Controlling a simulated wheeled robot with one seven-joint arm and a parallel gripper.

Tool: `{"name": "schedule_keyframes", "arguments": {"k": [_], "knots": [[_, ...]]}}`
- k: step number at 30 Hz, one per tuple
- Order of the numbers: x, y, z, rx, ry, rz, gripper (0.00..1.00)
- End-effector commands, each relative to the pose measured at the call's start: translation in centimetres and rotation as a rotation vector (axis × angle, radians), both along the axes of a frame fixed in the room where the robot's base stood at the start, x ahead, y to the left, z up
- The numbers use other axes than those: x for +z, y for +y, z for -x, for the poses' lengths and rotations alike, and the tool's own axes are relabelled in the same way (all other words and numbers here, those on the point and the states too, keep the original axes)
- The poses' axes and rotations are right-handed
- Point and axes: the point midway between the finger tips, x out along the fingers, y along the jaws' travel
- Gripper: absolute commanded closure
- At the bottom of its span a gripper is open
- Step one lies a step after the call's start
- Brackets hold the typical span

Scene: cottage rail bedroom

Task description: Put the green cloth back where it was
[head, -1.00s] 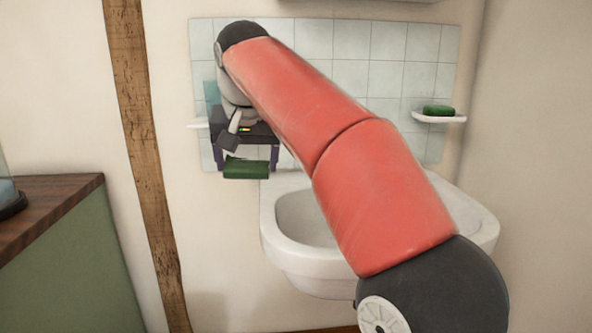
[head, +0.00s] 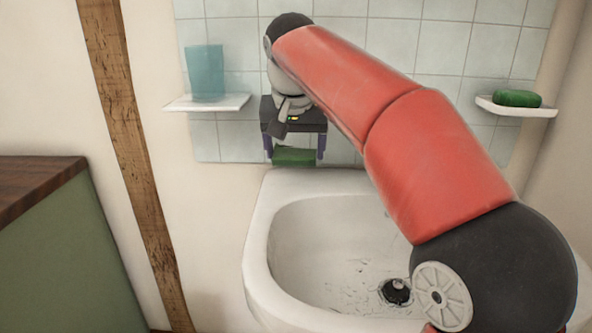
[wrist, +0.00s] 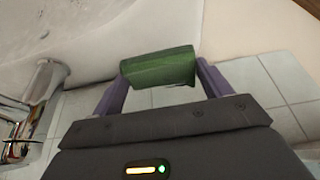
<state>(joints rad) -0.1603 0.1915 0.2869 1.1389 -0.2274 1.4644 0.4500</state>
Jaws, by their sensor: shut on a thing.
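The green cloth (head: 293,157) is a small, folded-looking green piece held between the fingertips of my gripper (head: 295,155). In the head view it appears just above the back left rim of the white sink (head: 258,235), in front of the tiled wall. In the wrist view the cloth (wrist: 158,69) spans the gap between the two purple fingers of my gripper (wrist: 160,72), which is shut on it. The gripper body hides part of the wall behind.
A small left wall shelf (head: 207,103) holds a blue tumbler (head: 205,73). A green cabinet with a wooden top (head: 35,185) stands at left, beside a wooden post (head: 130,140).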

Motion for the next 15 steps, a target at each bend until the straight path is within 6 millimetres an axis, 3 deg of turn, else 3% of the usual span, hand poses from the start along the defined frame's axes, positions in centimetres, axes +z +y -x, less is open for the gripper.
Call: {"name": "schedule_keyframes", "arguments": {"k": [9,15], "knots": [[-4.2,0.0,0.0,0.001,0.000,0.000,0.41],[-4.6,0.0,0.0,0.000,-0.001,-0.001,0.41]]}}
